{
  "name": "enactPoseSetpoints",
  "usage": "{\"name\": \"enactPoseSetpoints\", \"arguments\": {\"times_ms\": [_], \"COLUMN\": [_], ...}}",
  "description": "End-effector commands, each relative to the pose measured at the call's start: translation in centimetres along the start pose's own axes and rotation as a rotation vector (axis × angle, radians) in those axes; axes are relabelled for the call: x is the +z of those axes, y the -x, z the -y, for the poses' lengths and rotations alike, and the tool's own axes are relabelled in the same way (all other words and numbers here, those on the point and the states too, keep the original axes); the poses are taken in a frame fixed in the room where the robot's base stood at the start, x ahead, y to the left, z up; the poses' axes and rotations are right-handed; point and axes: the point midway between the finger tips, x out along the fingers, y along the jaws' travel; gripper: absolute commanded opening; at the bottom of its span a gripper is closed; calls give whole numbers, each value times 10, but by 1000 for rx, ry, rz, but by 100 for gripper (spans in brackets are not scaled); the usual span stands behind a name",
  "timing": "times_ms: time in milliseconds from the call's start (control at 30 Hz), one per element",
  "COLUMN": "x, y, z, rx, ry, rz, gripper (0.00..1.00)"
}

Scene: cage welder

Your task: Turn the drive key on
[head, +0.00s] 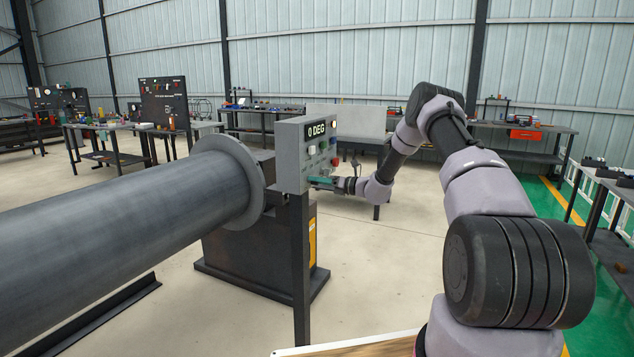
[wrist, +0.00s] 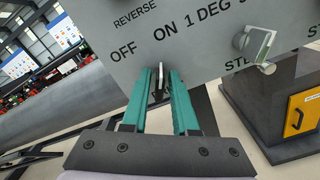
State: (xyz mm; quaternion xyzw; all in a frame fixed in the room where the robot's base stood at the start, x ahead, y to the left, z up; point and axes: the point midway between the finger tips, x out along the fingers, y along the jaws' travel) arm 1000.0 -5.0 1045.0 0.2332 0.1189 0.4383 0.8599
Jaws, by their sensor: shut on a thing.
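The grey control panel (head: 290,160) stands on a dark post, with a display reading 0 DEG. In the wrist view, the panel face (wrist: 205,50) carries the labels REVERSE, OFF, ON and 1 DEG, tilted in the picture. The drive key (wrist: 160,70) shows as a small pale piece with dark below it, under the OFF and ON labels. My gripper (head: 322,181) is at the lower part of the panel. In the wrist view its teal fingers (wrist: 161,78) are shut on the key, one on each side. Which label the key points to cannot be told.
A clear bent piece (wrist: 258,48) sticks out from the panel right of the key. A large grey pipe (head: 120,215) with a flange extends left of the panel. A dark machine base (head: 260,265) stands behind the post. Open floor (head: 420,250) lies right of the panel.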

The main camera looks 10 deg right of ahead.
Motion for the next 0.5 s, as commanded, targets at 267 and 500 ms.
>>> {"name": "enactPoseSetpoints", "arguments": {"times_ms": [267,500], "x": [-1,0], "y": [1,1], "z": [1,1], "rx": [-2,-2], "ry": [-11,-10], "rz": [-1,-1], "gripper": [0,42]}}
